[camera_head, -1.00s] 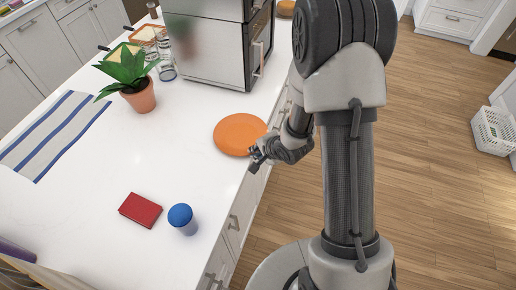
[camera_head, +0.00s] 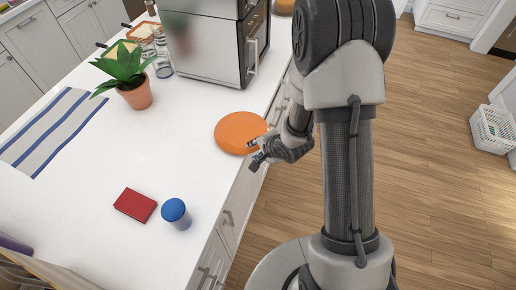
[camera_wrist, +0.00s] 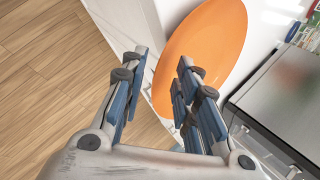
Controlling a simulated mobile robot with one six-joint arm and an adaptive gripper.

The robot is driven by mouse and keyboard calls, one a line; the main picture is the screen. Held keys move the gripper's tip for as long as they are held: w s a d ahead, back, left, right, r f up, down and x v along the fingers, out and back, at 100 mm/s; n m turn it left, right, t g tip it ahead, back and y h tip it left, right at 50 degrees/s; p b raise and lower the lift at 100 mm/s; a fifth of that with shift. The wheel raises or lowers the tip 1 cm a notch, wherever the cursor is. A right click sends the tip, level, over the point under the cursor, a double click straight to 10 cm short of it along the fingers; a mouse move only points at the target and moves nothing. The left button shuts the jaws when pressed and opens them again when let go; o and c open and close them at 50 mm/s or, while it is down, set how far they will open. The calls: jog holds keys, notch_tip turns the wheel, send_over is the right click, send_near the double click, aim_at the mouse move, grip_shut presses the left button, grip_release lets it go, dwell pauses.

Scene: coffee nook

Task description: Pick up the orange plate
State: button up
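The orange plate (camera_head: 238,133) lies flat on the white counter near its edge, in front of the metal appliance. It also shows in the wrist view (camera_wrist: 205,45), filling the upper middle. My gripper (camera_head: 254,154) is at the counter edge, at the plate's near right side. In the wrist view my gripper (camera_wrist: 160,75) is open, its two fingers apart with nothing held between them. The plate's rim lies just beyond and partly behind the right finger. I cannot tell whether a finger touches the plate.
A metal appliance (camera_head: 205,45) stands behind the plate. A potted plant (camera_head: 135,90), a striped cloth (camera_head: 48,128), a red book-like box (camera_head: 135,205) and a blue-lidded jar (camera_head: 175,213) are on the counter (camera_head: 120,155). The counter left of the plate is clear.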

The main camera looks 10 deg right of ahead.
jog(key=v, duration=1.2)
jog(key=shift+d, duration=0.1)
jog(key=shift+c, duration=0.4)
